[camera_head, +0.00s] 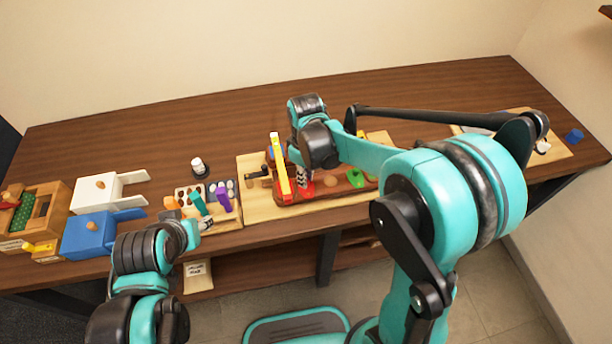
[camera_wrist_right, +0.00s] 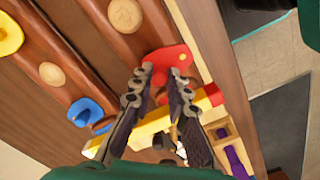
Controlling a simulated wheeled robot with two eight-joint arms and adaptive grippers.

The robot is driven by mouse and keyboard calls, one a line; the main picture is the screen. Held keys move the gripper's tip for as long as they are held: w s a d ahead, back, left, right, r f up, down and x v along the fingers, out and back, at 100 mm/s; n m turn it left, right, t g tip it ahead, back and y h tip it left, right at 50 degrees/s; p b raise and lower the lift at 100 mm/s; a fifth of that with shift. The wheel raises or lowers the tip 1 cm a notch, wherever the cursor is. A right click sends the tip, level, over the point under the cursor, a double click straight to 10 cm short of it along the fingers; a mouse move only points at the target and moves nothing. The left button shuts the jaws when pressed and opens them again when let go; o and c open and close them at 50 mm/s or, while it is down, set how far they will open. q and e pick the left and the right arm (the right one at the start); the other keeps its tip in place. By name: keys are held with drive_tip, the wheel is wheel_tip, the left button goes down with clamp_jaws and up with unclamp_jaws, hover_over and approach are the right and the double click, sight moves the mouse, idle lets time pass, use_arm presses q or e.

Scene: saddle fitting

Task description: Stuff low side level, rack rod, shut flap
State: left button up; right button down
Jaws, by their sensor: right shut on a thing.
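My right gripper (camera_head: 304,180) is over the wooden block near the middle of the table. In the right wrist view its fingertips (camera_wrist_right: 162,72) are closed around a small red piece (camera_wrist_right: 180,58), which also shows below the fingers in the head view (camera_head: 307,190).
A wooden board (camera_head: 250,207) lies under the block. A green piece (camera_head: 355,177) and a blue piece (camera_wrist_right: 84,110) sit on the block. White (camera_head: 100,190) and blue (camera_head: 85,238) boxes and a wooden crate (camera_head: 58,205) stand at left. The back of the table is clear.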

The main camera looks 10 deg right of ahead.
drive_tip(key=c, duration=1.5)
unclamp_jaws()
drive_tip(key=shift+o, duration=0.2)
drive_tip(key=shift+r, duration=0.1)
wheel_tip(320, 180, up, 12)
drive_tip(key=shift+s, duration=0.1)
drive_tip(key=s+d+f+m+t, duration=0.2)
drive_tip(key=s+d+m+t, duration=0.1)
drive_tip(key=s, duration=0.4)
drive_tip(key=s+d+f+m+t+b, duration=0.1)
drive_tip(key=s+d+f+m+t, duration=0.1)
drive_tip(key=s+d+m+t, duration=0.2)
drive_tip(key=s+m, duration=0.2)
drive_tip(key=shift+s+d+f+m, duration=0.3)
drive_tip(key=shift+s, duration=0.05)
